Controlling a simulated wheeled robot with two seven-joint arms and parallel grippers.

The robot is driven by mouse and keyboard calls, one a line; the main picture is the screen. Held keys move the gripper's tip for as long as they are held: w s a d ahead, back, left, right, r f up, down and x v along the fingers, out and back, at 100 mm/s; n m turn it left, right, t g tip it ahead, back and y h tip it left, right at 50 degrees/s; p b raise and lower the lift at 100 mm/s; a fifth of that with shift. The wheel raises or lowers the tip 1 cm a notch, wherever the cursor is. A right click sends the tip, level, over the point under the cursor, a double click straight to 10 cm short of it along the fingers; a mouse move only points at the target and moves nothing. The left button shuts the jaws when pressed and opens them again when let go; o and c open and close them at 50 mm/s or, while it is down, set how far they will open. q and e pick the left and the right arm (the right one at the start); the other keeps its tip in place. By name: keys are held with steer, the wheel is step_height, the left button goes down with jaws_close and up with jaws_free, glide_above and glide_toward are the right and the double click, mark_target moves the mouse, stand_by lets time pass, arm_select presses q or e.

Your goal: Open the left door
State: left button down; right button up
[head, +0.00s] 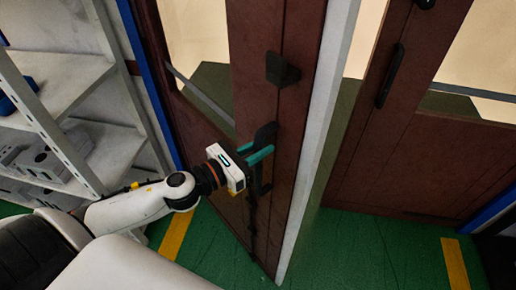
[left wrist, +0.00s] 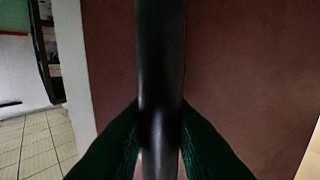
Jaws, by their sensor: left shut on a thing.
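The left door (head: 300,120) is a dark brown panel with windows and a pale free edge. It stands ajar, turned at an angle to the right door (head: 400,140). Its black vertical bar handle (head: 266,132) also shows in the left wrist view (left wrist: 161,50), running down the middle. My left gripper (head: 259,156) is shut on this handle, with one dark green finger on each side in the left wrist view (left wrist: 160,130). My right gripper is not in view.
A white shelf unit (head: 120,150) with boxes stands close on the left, beside my left arm. The right door carries its own black handle (head: 390,76). The green floor (head: 360,245) with yellow marks (head: 455,262) is clear in front of the right door.

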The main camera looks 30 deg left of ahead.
arm_select(q)
steer(key=c, duration=1.4)
jaws_free()
steer(key=shift+o, duration=0.4)
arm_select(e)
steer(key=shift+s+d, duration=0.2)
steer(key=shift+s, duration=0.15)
arm_select(q)
steer(key=b+v, duration=0.4)
steer(key=v, duration=0.8)
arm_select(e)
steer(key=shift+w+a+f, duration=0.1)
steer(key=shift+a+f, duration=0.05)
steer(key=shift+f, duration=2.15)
